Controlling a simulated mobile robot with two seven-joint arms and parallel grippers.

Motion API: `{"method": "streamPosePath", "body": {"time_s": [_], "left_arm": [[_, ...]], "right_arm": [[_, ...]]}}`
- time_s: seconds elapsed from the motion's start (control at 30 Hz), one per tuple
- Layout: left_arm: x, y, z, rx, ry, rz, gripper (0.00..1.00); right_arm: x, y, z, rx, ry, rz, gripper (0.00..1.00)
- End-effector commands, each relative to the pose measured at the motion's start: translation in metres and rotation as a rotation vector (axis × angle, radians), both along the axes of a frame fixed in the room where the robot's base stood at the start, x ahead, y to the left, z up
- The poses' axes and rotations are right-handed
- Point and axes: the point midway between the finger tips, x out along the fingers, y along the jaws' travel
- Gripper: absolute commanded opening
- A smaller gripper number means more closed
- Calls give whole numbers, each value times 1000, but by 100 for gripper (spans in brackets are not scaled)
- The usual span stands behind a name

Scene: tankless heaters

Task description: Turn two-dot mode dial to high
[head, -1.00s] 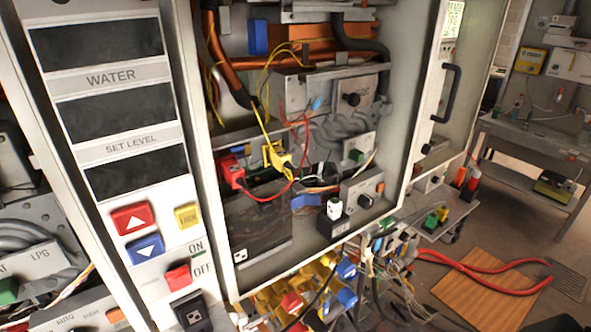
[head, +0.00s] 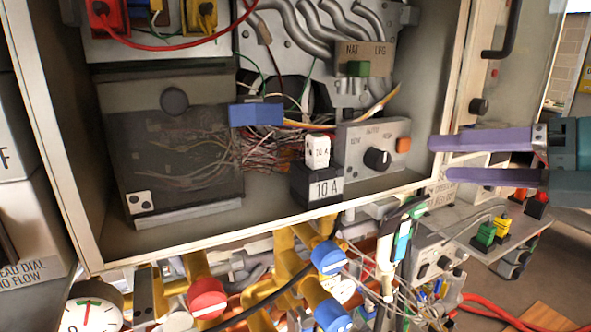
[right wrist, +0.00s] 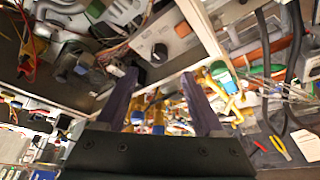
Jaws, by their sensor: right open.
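The mode dial (head: 377,159) is a black round knob on a grey box (head: 350,150) with an orange button, inside the open heater cabinet. Small lettering sits above it, too fine to read surely, and I cannot tell its setting. A white plate with two dots (head: 138,203) is on the dark cover at the cabinet's left. My right gripper (head: 437,158) has purple fingers, parted and empty, to the right of the dial and apart from it. In the right wrist view the dial (right wrist: 160,52) shows ahead of the fingers (right wrist: 157,80). My left gripper is not in view.
A white block and a black 10 A block (head: 317,185) stand just left of the dial box. The NAT/LPG switch (head: 358,68) is above it. The cabinet's right wall (head: 448,100) stands near my fingers. Pipes and valves (head: 208,297) crowd below.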

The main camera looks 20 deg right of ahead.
Motion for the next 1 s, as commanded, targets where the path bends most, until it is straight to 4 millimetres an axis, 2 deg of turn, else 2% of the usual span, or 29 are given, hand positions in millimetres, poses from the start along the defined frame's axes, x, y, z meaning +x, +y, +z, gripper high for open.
{"method": "streamPosePath", "body": {"time_s": [0.2, 0.5, 1.0], "left_arm": [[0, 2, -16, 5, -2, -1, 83], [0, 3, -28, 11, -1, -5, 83], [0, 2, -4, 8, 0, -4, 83]], "right_arm": [[21, 7, -7, -1, -4, -2, 70], [42, 15, -12, 2, -4, -5, 70], [70, 24, -15, 11, -2, -12, 70]]}}
